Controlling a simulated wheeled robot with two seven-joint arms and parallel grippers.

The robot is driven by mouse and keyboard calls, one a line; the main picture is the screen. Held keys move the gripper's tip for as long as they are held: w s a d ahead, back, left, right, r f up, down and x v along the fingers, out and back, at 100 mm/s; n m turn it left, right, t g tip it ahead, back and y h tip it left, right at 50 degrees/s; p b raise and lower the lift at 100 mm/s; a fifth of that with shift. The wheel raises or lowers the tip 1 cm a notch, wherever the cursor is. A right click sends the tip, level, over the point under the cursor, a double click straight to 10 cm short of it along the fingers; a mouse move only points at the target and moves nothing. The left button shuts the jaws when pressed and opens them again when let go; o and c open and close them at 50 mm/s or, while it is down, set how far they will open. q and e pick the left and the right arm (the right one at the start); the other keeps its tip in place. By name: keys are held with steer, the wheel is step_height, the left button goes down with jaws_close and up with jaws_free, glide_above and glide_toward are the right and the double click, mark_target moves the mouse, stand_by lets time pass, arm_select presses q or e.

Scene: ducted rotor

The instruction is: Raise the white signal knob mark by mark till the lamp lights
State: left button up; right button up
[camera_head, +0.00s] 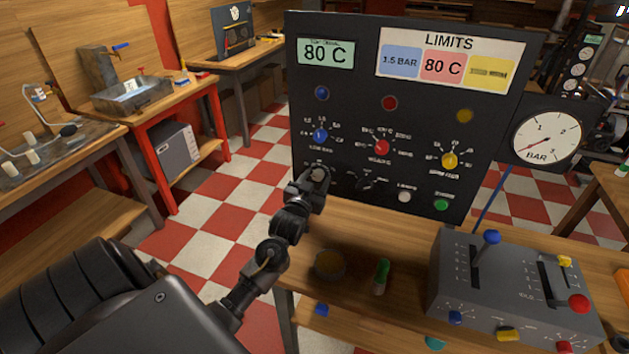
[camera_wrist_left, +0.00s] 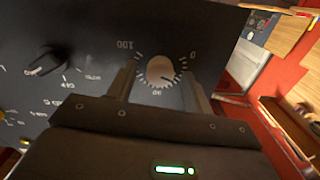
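The pale round knob (camera_wrist_left: 160,70) shows in the left wrist view on the dark panel, inside a ring of marks with numbers at its ends. A short dark line shows at the knob's lower right edge. My left gripper (camera_wrist_left: 160,88) has one finger on each side of the knob, with gaps visible, so it is open around it. In the head view my left gripper (camera_head: 317,174) is at the panel's lower left and mostly covers the knob. A blue lamp (camera_head: 321,93), a red lamp (camera_head: 389,103) and a yellow lamp (camera_head: 464,116) look unlit. My right gripper is not in view.
The panel (camera_head: 340,210) also carries blue, red and yellow knobs, a black knob (camera_head: 372,185), a white button (camera_head: 404,195) and a green button (camera_head: 441,205). A grey lever box (camera_head: 510,290) stands at right on the bench. A pressure gauge (camera_head: 546,138) is beside the panel.

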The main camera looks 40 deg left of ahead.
arm_select(q)
steer(key=c, duration=0.9)
steer(key=shift+r+m+p, duration=0.25)
steer(key=shift+m+p, duration=0.25)
steer(key=shift+p, duration=0.15)
steer(key=shift+f+m+p, duration=0.1)
steer(key=shift+m+p, duration=0.2)
steer(key=shift+m, duration=0.3)
steer(key=shift+f, duration=0.1)
steer(key=o, duration=1)
steer(key=shift+s, duration=0.1)
